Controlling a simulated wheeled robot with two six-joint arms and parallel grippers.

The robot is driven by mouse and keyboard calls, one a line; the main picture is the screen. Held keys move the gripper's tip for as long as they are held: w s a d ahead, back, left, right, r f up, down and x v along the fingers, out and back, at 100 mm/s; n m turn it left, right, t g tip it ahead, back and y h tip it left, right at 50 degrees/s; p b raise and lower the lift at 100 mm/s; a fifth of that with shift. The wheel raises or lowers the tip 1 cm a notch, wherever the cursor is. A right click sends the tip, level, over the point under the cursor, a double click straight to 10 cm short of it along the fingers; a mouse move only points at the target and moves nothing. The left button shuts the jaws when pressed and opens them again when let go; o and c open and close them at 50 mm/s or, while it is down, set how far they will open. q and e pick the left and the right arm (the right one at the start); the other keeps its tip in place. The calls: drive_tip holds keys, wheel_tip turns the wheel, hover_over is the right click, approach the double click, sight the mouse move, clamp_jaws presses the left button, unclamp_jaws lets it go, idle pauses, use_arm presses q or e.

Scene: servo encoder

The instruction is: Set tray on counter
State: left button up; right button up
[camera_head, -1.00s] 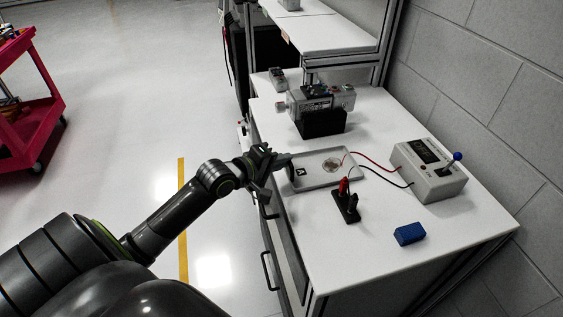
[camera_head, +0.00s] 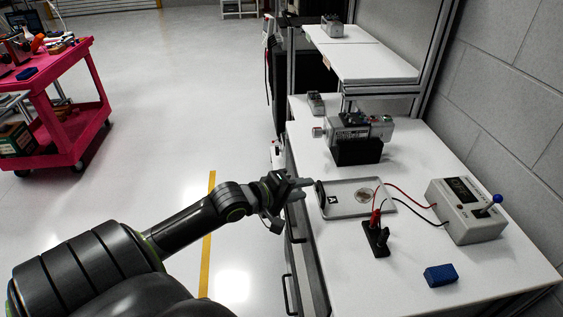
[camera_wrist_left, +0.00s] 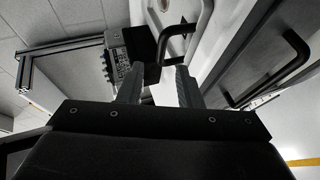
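The grey shallow tray (camera_head: 345,212) lies on the white counter (camera_head: 335,256), with a round disc and a small black-and-white marker in it. My left gripper (camera_head: 293,199) is at the counter's left edge, beside the tray's dark handle (camera_head: 319,194). In the left wrist view my left gripper (camera_wrist_left: 160,70) has its two fingers apart. The black handle (camera_wrist_left: 176,32) shows just beyond the fingertips, with the tray's rim (camera_wrist_left: 204,20) behind it. I cannot tell whether a finger touches the handle. My right gripper is not in view.
A black stand with red and black plugs (camera_head: 376,238) is close to the tray's front, wired to a grey meter box (camera_head: 466,214). A blue block (camera_head: 441,275) lies in front. A grey device on a black block (camera_head: 358,150) stands behind. Drawer handles (camera_head: 287,294) line the counter's left side.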

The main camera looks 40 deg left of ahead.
use_arm(q)
drive_tip(key=p+v, duration=0.2)
drive_tip(key=v, duration=0.5)
drive_tip(key=shift+s, duration=0.2)
